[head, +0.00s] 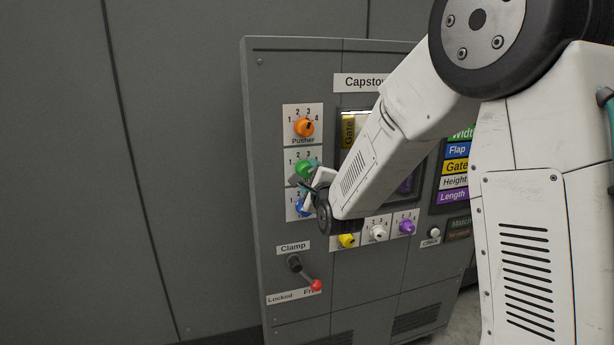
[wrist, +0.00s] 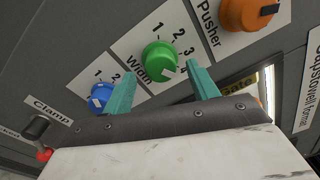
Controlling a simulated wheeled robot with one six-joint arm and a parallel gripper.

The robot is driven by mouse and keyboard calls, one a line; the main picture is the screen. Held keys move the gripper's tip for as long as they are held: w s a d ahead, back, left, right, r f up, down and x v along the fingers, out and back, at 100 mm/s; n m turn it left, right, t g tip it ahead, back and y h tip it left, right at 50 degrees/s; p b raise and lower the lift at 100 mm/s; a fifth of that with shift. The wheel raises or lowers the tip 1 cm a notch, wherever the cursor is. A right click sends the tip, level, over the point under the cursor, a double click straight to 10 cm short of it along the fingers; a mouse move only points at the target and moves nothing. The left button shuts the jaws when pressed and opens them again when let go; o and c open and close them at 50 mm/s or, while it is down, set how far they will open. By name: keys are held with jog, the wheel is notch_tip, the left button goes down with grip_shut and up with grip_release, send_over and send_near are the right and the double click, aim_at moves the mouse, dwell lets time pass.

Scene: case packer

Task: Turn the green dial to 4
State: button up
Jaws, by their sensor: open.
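The green dial (wrist: 160,60) sits on a white plate with printed numbers and a label that reads "Width". Its pale pointer mark lies on the lower right side in the wrist view; I cannot tell its number. My gripper (wrist: 162,70) is open, its two teal fingers apart on either side of the dial, without visible grip on it. In the head view the green dial (head: 303,168) is partly covered by my gripper (head: 309,182).
The orange dial (head: 304,127) is above and the blue dial (head: 302,206) is just below. Yellow (head: 347,240), white (head: 378,233) and purple (head: 407,228) dials line the lower right. A red-knobbed clamp lever (head: 305,273) is lower left. A display (head: 347,130) is beside the dials.

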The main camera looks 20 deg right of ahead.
jog(key=s, duration=0.6)
dwell(0.3)
jog(key=s+f+n+g, duration=1)
jog(key=f+n, duration=0.1)
jog(key=n, duration=0.1)
jog(key=s+d+r+n+g, duration=0.1)
jog(key=s+r+n+g, duration=0.2)
jog(key=s, duration=1.2)
jog(key=s+d+r+n+g, duration=0.1)
jog(key=s+r+n+g, duration=0.2)
jog(key=s+r+n, duration=0.4)
jog(key=s, duration=0.8)
jog(key=shift+d+g, duration=0.2)
jog(key=shift+g, duration=0.2)
